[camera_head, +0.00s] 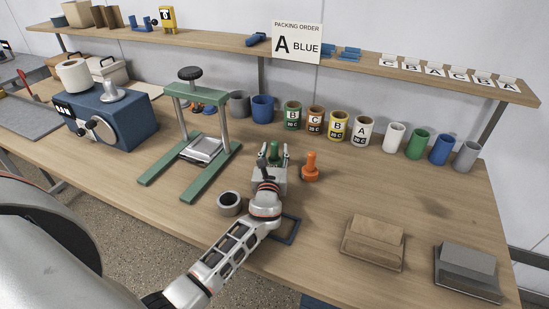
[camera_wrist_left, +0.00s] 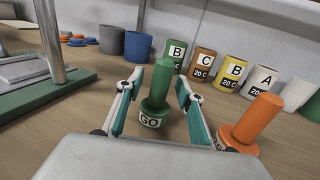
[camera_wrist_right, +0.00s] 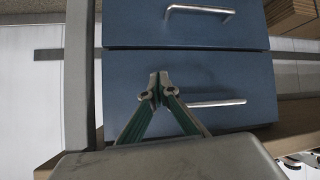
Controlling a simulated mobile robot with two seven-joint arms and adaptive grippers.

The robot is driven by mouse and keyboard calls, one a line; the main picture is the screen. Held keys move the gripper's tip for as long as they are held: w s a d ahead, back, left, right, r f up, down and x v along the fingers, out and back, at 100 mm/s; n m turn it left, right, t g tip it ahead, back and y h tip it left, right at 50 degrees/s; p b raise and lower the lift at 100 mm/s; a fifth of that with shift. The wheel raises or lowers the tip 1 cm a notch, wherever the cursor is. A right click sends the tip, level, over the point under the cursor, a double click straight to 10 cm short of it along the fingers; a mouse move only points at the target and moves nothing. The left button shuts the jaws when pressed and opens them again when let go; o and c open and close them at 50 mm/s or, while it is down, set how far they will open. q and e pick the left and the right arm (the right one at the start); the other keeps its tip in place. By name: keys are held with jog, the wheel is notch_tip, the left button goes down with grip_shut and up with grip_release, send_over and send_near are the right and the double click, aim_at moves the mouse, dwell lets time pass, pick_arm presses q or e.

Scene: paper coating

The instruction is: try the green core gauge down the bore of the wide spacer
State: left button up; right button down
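The green core gauge (camera_head: 274,149) stands upright on the bench, its base marked GO in the left wrist view (camera_wrist_left: 155,100). My left gripper (camera_wrist_left: 160,82) is open, with one finger on each side of the green gauge and gaps still visible; it reaches in from the front in the head view (camera_head: 275,158). A short, wide grey ring, apparently the wide spacer (camera_head: 231,211), sits on the bench left of my left gripper with its bore facing up. My right gripper (camera_wrist_right: 158,80) has its fingertips together and empty, in front of blue drawers; it is not seen in the head view.
An orange gauge (camera_head: 310,170) stands close right of the green one. Several labelled cups (camera_head: 338,127) line the back. A green press frame (camera_head: 188,135) stands to the left. A flat dark square frame (camera_head: 291,232) lies beside my left wrist. Sanding-block-like pieces (camera_head: 373,240) lie front right.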

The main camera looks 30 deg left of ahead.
jog(key=shift+r, duration=0.1)
pick_arm(q)
grip_shut()
pick_arm(e)
jog(key=shift+w+r, duration=0.1)
jog(key=shift+w, duration=0.05)
